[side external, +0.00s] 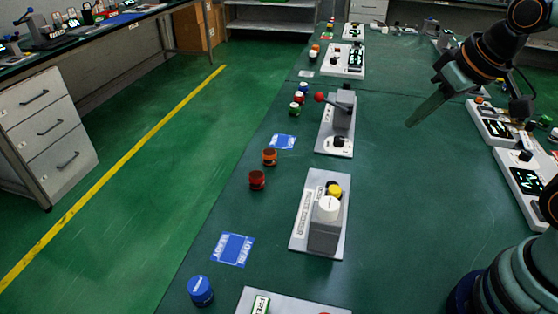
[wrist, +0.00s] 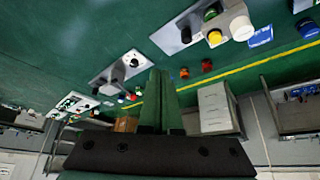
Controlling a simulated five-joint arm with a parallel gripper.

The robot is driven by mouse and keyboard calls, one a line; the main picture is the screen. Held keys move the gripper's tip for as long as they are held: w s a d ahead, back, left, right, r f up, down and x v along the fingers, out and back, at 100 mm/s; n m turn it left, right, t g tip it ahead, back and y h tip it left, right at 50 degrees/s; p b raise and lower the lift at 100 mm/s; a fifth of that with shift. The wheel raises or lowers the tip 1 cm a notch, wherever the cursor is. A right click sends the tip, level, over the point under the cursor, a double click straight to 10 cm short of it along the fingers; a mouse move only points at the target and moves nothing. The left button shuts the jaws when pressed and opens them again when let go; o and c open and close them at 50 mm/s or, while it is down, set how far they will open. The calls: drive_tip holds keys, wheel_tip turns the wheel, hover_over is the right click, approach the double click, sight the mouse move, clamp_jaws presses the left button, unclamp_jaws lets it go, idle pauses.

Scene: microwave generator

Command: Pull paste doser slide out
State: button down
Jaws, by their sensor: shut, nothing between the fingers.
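A light plate with a grey block, a white round cap (side external: 327,208) and a yellow knob (side external: 334,190) stands in the middle of the table in the side external view. Its white cap (wrist: 241,27) and yellow knob (wrist: 214,38) show at the top right of the wrist view. Behind it is a plate with a grey upright unit (side external: 343,108) and a red ball lever (side external: 319,97). My gripper (side external: 411,123) is shut and empty, raised right of the lever unit, touching nothing. Its green fingers (wrist: 159,72) also show in the wrist view.
Panels with screens (side external: 522,180) line the right. The green table between the units and these panels is clear.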

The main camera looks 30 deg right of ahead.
drive_tip(key=c, duration=1.5)
unclamp_jaws()
drive_tip(key=shift+c, duration=0.2)
drive_tip(key=o, duration=1)
drive_tip(key=shift+w+a, duration=0.1)
drive_tip(key=shift+w, duration=0.15)
drive_tip(key=n+g, duration=0.6)
hover_over(333, 183)
wheel_tip(333, 183, down, 10)
wheel_tip(333, 183, down, 12)
drive_tip(key=shift+r, duration=0.2)
clamp_jaws()
